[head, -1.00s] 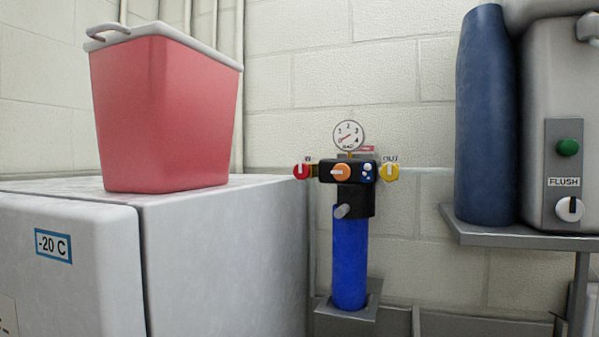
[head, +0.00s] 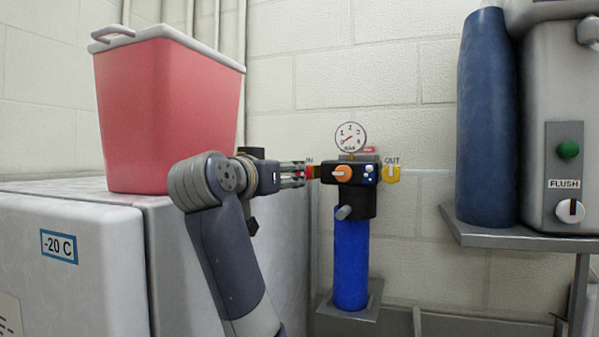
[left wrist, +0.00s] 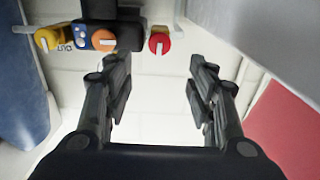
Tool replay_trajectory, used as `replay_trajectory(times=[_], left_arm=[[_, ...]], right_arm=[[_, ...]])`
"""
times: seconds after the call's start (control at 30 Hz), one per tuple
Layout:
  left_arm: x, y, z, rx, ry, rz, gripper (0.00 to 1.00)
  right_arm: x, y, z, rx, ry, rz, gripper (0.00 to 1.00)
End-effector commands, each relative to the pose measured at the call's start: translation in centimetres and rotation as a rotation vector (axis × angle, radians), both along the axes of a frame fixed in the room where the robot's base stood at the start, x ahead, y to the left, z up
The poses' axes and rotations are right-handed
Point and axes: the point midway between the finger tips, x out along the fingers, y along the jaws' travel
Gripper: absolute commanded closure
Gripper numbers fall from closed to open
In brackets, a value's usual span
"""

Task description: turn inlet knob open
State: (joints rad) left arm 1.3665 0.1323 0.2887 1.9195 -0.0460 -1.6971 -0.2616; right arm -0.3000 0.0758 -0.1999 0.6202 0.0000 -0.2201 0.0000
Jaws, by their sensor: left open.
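The filter unit has a black head (head: 357,168) over a blue canister (head: 350,262) on the wall. Its red inlet knob (head: 311,172), under the IN label, is mostly hidden behind my left gripper (head: 301,174) in the head view. In the left wrist view the red knob (left wrist: 159,43) is fully seen, with a pale bar on its face. It lies just beyond the open fingertips of my left gripper (left wrist: 160,62), about midway between them. Nothing is between the fingers, and I see no contact. My right gripper is not in view.
An orange knob (head: 342,173), a yellow OUT knob (head: 391,174) and a gauge (head: 350,137) sit on the unit. A freezer (head: 70,245) with a red cooler (head: 168,105) stands left. A blue cylinder (head: 485,120) and FLUSH machine (head: 540,100) stand right.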

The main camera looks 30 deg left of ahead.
Motion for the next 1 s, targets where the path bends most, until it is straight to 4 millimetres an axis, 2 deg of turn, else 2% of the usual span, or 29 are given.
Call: replay_trajectory(times=[0.17, 0.4, 0.6, 0.77, 1.0], left_arm=[[2.4, 0.5, 0.3, -0.003, 0.007, -0.002, 0.49], [6.8, 1.6, 0.4, -0.001, 0.006, -0.002, 0.49], [9.3, 2.1, 0.2, -0.001, 0.004, -0.002, 0.49], [10.2, 2.4, 0.0, 0.000, 0.002, -0.001, 0.49], [10.3, 2.4, -0.1, 0.000, 0.002, -0.001, 0.49]], right_arm=[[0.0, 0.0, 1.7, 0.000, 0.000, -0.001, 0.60], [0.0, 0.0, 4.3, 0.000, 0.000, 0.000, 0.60], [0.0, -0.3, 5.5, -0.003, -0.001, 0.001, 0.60], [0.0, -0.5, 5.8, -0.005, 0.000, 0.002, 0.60], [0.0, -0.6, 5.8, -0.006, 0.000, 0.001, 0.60]])
